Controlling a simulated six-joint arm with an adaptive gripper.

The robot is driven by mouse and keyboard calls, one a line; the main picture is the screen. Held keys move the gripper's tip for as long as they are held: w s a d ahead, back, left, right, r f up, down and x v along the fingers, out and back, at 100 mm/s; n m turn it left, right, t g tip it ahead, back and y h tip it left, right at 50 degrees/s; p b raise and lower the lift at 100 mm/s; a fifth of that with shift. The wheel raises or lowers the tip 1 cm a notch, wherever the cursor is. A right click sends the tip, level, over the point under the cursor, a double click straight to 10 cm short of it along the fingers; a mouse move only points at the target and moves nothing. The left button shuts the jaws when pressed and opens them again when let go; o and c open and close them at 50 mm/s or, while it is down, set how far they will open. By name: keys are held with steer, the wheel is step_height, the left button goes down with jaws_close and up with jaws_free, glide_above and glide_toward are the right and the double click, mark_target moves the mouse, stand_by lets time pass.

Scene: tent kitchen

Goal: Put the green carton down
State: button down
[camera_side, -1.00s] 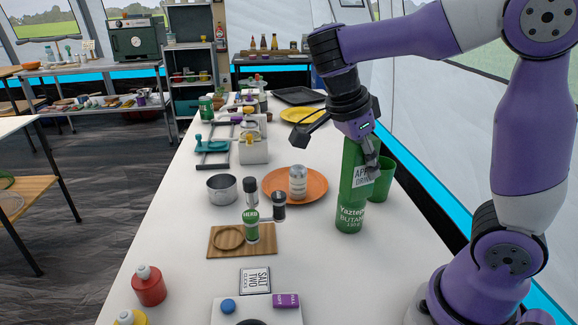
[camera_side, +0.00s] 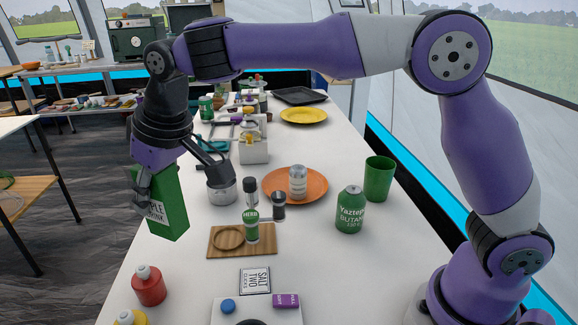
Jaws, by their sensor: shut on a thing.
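The green carton (camera_side: 172,215) has a white label with partly hidden lettering. My gripper (camera_side: 150,190) is shut on its upper part and holds it tilted at the left side of the white table (camera_side: 330,260). The carton shows in front of the table's left edge. I cannot tell exactly how high its lower end is, but it looks raised. The fingers hide part of the label.
A wooden board (camera_side: 262,241) with a green-labelled shaker (camera_side: 252,226) lies right of the carton. A metal pot (camera_side: 221,190) stands behind it, and a red bottle (camera_side: 149,286) in front. An orange plate (camera_side: 312,188), a green canister (camera_side: 350,212) and a green cup (camera_side: 379,180) are further right.

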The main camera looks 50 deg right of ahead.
steer(key=shift+n, duration=0.6)
steer(key=shift+w+d+f, duration=0.65)
steer(key=shift+w+f, duration=0.75)
steer(key=shift+f, duration=0.8)
steer(key=shift+w+d+f, duration=0.65)
steer(key=shift+w+f, duration=0.75)
steer(key=shift+f, duration=0.75)
steer(key=shift+w+d+f, duration=0.65)
steer(key=shift+w+f, duration=0.75)
steer(key=shift+f, duration=0.8)
steer(key=shift+f, duration=0.15)
steer(key=shift+c, duration=2)
jaws_free()
